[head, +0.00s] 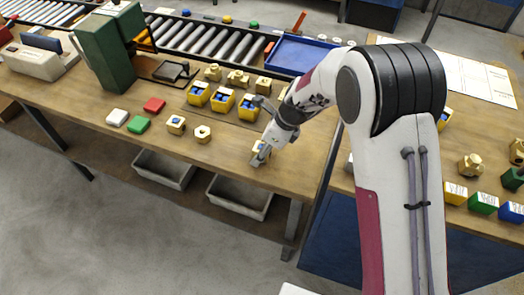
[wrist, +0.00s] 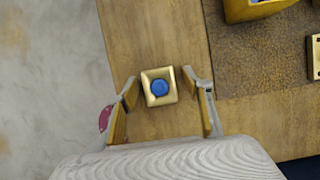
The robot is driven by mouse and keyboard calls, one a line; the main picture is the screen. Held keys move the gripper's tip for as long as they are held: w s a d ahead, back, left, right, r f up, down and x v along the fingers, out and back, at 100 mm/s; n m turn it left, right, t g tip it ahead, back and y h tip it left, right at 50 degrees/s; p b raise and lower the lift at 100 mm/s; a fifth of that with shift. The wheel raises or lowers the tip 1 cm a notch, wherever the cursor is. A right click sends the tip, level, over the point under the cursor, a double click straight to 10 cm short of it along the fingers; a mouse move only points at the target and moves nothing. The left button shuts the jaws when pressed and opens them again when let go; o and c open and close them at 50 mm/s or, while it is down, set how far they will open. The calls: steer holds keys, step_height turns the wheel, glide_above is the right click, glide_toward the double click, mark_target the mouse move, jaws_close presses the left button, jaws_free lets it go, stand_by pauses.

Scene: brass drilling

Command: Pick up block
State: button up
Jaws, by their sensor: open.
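A small brass block (wrist: 159,99) with a blue round centre sits on the wooden bench, seen from above in the wrist view. My gripper (wrist: 161,79) is open, with one finger on each side of the block and a visible gap on both sides. In the head view the gripper (head: 260,157) is low over the bench near its front edge, and it partly hides the block (head: 257,147) there. Another brass block with blue (head: 176,125) and a brass block with a dark hole (head: 202,133) stand to the left.
Yellow bins (head: 222,102) stand behind on a dark mat (wrist: 262,60). A green machine (head: 106,52) and a blue tray (head: 298,53) are farther back. The bench's front edge is close.

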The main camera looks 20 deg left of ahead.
stand_by(0.4)
jaws_close()
steer(key=shift+r, duration=0.1)
steer(key=shift+r, duration=4.95)
